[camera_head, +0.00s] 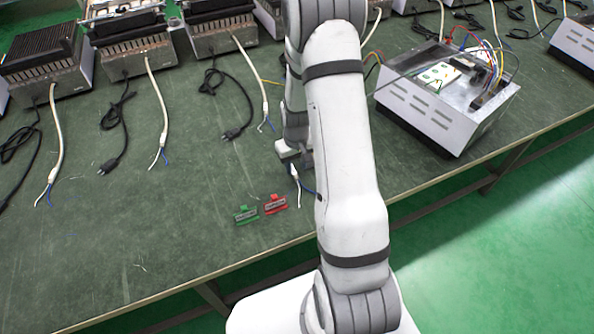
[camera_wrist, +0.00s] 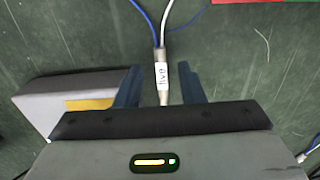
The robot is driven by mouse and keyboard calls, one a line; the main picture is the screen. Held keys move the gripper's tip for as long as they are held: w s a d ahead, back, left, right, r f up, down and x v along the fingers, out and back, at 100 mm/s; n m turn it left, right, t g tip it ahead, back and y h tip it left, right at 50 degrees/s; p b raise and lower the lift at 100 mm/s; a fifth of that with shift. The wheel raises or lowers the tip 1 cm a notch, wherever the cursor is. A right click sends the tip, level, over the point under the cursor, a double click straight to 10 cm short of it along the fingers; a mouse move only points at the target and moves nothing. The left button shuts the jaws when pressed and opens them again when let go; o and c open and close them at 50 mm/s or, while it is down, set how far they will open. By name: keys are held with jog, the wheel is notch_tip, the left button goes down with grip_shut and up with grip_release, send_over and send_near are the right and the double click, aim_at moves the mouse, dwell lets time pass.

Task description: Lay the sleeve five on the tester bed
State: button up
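The sleeve (camera_wrist: 160,77) is a white sleeve on a cable, with lettering that seems to read "five" or "live". Blue and white wires run from its far end. It lies between the two dark blue fingers of my gripper (camera_wrist: 161,88), with a visible gap on each side. In the head view my gripper (camera_head: 289,152) is low over the green bench, mostly hidden by my arm, and the blue and white wire ends show just in front of it. No part is clearly marked as the tester bed; a white box with a wired top (camera_head: 440,108) stands at right.
Heater units (camera_head: 130,45) with loose cables line the back left. A grey block (camera_wrist: 70,112) with a yellow patch sits close beside the left finger.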

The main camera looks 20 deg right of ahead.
notch_tip(320, 180, up, 7)
notch_tip(320, 180, up, 8)
send_over(296, 176)
jog(key=s+a, duration=0.2)
jog(key=s, duration=0.1)
jog(key=s+a+r+t, duration=0.1)
jog(key=s+a+r, duration=0.2)
jog(key=s+r, duration=0.3)
jog(key=s+a+r+t, duration=0.1)
jog(key=s+a+r, duration=0.2)
jog(key=s+r, duration=0.4)
jog(key=s, duration=0.3)
jog(key=shift+a, duration=0.15)
jog(key=shift+o, duration=0.6)
jog(key=shift+s+r, duration=0.1)
jog(key=shift+s, duration=0.35)
